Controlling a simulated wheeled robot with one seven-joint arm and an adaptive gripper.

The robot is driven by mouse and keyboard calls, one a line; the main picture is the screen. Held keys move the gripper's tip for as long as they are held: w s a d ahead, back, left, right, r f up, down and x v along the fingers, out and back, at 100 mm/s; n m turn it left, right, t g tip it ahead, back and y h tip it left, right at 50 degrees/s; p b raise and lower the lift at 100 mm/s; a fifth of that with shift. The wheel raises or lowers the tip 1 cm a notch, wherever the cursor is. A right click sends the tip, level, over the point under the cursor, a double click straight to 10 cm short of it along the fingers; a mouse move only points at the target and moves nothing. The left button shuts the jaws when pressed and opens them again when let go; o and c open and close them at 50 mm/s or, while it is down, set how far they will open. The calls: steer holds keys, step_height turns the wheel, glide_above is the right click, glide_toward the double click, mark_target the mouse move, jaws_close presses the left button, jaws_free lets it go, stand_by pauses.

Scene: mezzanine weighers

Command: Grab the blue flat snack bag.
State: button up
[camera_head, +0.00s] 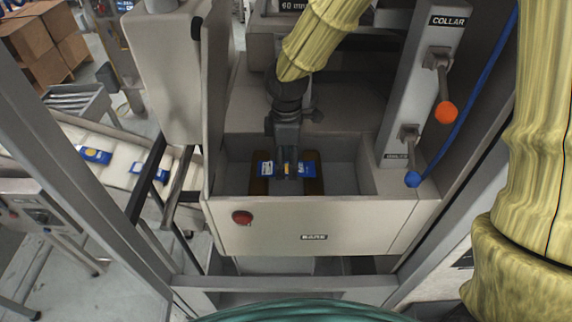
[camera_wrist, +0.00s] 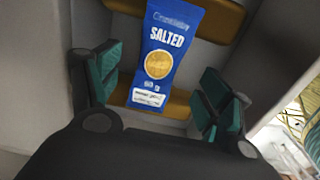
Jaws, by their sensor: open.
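The blue flat snack bag (camera_wrist: 168,40), with "SALTED" and a yellow round picture on it, lies across two brown bars in a grey bin. In the head view the bag (camera_head: 266,169) shows on both sides of my gripper (camera_head: 287,173), which hides its middle. My gripper reaches down into the bin over the bag. In the wrist view my gripper (camera_wrist: 160,92) is open, with one green-padded finger on each side of the bag. Clear gaps show between the pads and the bag's edges.
The bin's front wall (camera_head: 310,224) bears a red button (camera_head: 242,217). Its side walls stand close around the gripper. Levers with an orange knob (camera_head: 446,112) and a blue knob (camera_head: 412,179) are at right. Other blue bags (camera_head: 95,155) lie on a sloping conveyor at left.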

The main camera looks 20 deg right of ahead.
steer(key=shift+w+f, duration=0.2)
steer(key=shift+f, duration=0.3)
steer(key=shift+w+f, duration=0.2)
steer(key=shift+f, duration=0.35)
steer(key=shift+s, duration=0.4)
steer(key=shift+w, duration=0.25)
steer(key=c, duration=0.7)
steer(key=shift+s, duration=0.1)
steer(key=c, duration=0.4)
